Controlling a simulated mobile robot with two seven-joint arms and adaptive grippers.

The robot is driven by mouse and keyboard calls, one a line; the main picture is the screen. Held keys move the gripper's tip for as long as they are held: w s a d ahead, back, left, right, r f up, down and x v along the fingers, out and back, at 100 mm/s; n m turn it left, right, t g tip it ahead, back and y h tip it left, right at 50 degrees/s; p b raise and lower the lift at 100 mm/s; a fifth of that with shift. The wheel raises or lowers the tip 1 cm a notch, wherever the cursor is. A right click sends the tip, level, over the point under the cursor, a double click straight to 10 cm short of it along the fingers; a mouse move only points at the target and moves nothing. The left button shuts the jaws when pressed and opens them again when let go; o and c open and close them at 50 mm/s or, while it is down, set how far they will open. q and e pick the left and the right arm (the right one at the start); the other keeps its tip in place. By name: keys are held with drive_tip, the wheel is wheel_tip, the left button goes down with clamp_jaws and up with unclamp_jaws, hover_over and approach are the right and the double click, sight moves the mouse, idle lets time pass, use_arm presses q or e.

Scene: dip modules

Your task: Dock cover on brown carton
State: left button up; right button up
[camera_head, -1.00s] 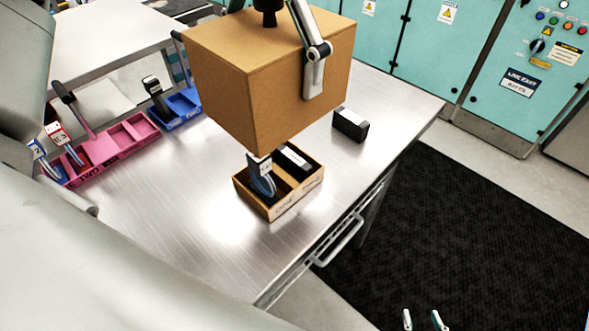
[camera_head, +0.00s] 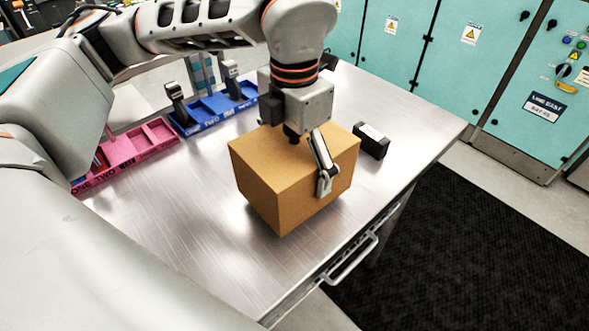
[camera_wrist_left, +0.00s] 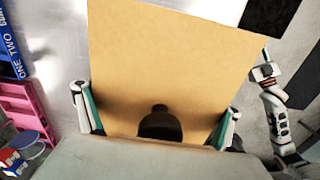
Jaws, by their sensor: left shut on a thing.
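The cover, a plain brown cardboard box (camera_head: 270,190), is upright and low over the table near its front edge. It also fills the middle of the left wrist view (camera_wrist_left: 170,65). My left gripper (camera_head: 290,167) is shut on it from above, with fingers on opposite sides; both fingers show in the left wrist view (camera_wrist_left: 155,105). The brown carton is hidden, apparently under the cover. I cannot tell whether the cover's lower edge touches the table. My right arm (camera_wrist_left: 282,120) shows at the right of the left wrist view; its finger opening is unclear.
A black block (camera_head: 371,140) stands close behind the cover on its right. A pink tray (camera_head: 127,156) and a blue tray (camera_head: 207,115) holding dark modules lie at the left. The metal table (camera_head: 170,220) is clear in front left. Teal cabinets (camera_head: 470,75) stand behind.

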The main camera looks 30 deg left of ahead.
use_arm(q)
drive_tip(key=shift+f, duration=1.1)
drive_tip(key=shift+f, duration=0.3)
drive_tip(key=o, duration=0.9)
wheel_tip(320, 180, up, 13)
drive_tip(key=shift+f, duration=0.2)
